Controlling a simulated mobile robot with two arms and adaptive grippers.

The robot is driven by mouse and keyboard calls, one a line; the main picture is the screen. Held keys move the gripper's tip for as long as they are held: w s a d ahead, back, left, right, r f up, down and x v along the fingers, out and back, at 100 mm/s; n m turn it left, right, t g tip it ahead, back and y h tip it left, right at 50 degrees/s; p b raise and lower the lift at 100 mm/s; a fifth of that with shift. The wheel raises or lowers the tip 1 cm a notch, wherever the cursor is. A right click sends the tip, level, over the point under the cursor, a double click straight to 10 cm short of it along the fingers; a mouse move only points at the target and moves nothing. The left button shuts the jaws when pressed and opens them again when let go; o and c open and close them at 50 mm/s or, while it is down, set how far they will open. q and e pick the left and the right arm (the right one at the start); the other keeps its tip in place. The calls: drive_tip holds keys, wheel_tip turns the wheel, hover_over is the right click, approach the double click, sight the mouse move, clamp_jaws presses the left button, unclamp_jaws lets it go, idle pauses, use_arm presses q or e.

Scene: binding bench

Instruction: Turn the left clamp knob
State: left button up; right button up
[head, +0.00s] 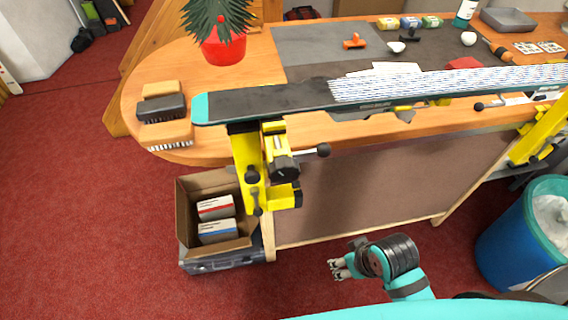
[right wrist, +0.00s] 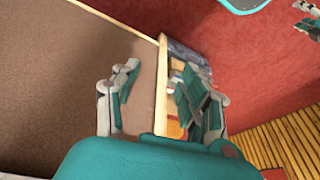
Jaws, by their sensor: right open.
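The left clamp (head: 251,165) is yellow and fixed at the bench's front edge, under the left part of a long ski. A lever with a black ball end (head: 323,150) sticks out to the right. My right gripper (head: 337,270) is open and empty, below and to the right of the clamp, apart from it. Its spread fingers show in the right wrist view (right wrist: 163,95). A small grey and teal part at that view's top right corner looks like my left gripper (right wrist: 308,24).
An open cardboard box (head: 187,215) with small cartons stands below the clamp on a dark case. Brushes (head: 162,108) lie at the bench's left end. A blue bin (head: 515,235) stands at the right. Red carpet is clear at the left.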

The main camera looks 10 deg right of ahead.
drive_tip(key=w+a+r+n+y, duration=0.25)
drive_tip(key=r+n+y, duration=0.2)
drive_tip(key=r, duration=0.25)
drive_tip(key=n+g+y, duration=0.3)
drive_tip(key=n+y, duration=0.8)
drive_tip(key=y, duration=0.1)
approach(287, 162)
drive_tip(key=a+p, duration=0.6)
drive_tip(key=a, duration=0.3)
drive_tip(key=shift+w+f, duration=0.1)
drive_tip(key=shift+f, duration=0.05)
drive_tip(key=shift+a+f+p, duration=0.15)
drive_tip(key=shift+a+p, duration=0.15)
drive_tip(key=shift+a, duration=0.45)
use_arm(q)
wheel_tip(287, 162, up, 6)
drive_tip(key=shift+w+r, duration=0.15)
drive_tip(key=shift+w, duration=0.15)
use_arm(e)
drive_tip(key=shift+c, duration=0.4)
clamp_jaws()
